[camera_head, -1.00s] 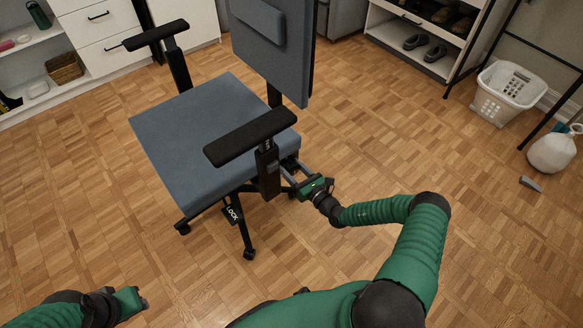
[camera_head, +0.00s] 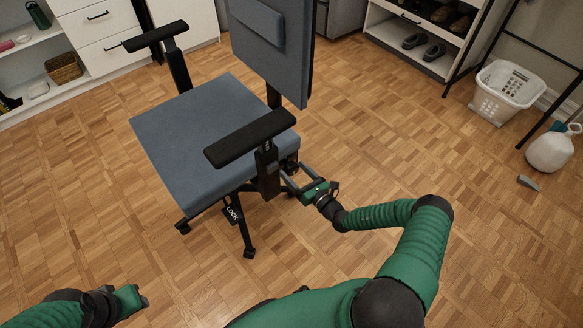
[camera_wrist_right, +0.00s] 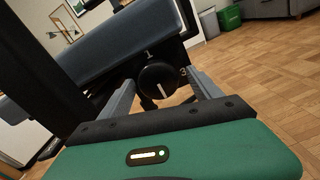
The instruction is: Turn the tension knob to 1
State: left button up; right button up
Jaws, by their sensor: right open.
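The tension knob (camera_wrist_right: 158,82) is a round black knob with a white pointer line, under the seat of the blue-grey office chair (camera_head: 195,140). A white 1 (camera_wrist_right: 148,51) is printed above the knob and a 3 (camera_wrist_right: 183,71) to its right. The pointer line faces downward, away from the 1. My right gripper (camera_head: 291,172) is beside the chair's right side, below the armrest. Its grey fingers (camera_wrist_right: 161,78) are open, one on each side of the knob; I cannot tell if they touch it. My left gripper (camera_head: 144,297) is low at the left, away from the chair.
A black armrest (camera_head: 250,137) stands above and left of my right gripper. A LOCK tag (camera_head: 232,214) hangs under the seat. A white laundry basket (camera_head: 507,92) and a white jug (camera_head: 553,150) stand at the right. The wooden floor right of the chair is mostly clear.

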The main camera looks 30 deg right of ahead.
jog(key=s+d+p, duration=0.1)
jog(key=s+p, duration=0.2)
jog(key=s, duration=1.1)
jog(key=shift+s+d+p, duration=0.2)
jog(key=shift+s+p, duration=0.15)
jog(key=shift+s, duration=0.05)
